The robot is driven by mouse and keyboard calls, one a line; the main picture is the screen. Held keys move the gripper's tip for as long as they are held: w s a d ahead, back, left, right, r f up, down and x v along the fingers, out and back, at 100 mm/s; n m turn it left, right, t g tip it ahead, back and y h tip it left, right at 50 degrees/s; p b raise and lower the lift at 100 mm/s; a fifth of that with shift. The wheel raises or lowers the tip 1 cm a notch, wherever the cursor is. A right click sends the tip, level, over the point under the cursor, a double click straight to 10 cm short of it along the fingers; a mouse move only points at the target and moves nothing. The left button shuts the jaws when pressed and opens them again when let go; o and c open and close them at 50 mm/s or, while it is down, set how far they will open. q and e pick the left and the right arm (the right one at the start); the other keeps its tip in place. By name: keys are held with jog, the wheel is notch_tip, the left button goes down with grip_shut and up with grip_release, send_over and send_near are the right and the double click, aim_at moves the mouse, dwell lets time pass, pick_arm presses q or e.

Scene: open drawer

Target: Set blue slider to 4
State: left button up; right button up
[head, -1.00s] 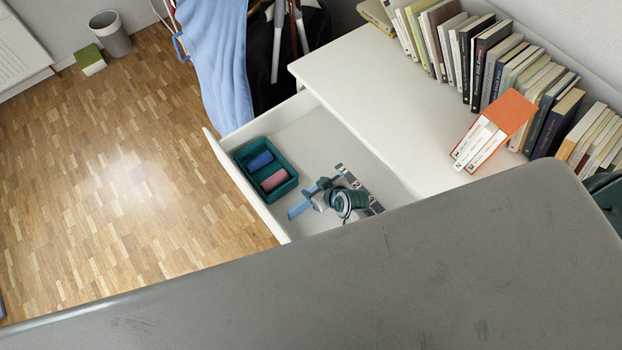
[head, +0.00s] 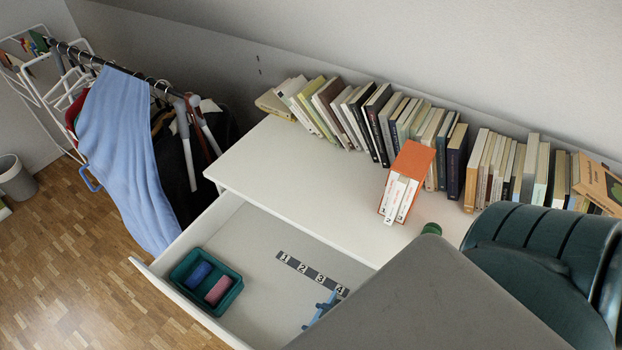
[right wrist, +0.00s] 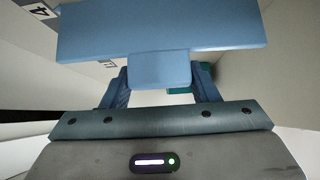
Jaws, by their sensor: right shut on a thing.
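The blue slider (head: 320,309) is in the open drawer, beside the 4 end of a dark number strip (head: 303,268) marked 1 to 4. Its lower part is cut off by a grey surface in the head view. In the right wrist view the blue slider (right wrist: 160,30) spans the top as a wide bar with a small block below. My right gripper (right wrist: 160,88) is shut on that block, one blue finger on each side. The 4 mark shows at the upper left there. My left gripper is not in view.
A teal tray (head: 236,276) with a blue and a pink block stands at the drawer's left. The white desk top (head: 290,175) behind carries a row of books and an orange book box (head: 412,163). The drawer floor between tray and strip is clear.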

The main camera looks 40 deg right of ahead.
jog(key=shift+s+f, duration=0.1)
jog(key=shift+s, duration=0.05)
jog(key=o, duration=1.4)
jog(key=shift+s+d, duration=0.1)
jog(key=shift+b+v, duration=0.65)
jog(key=shift+v, duration=4.8)
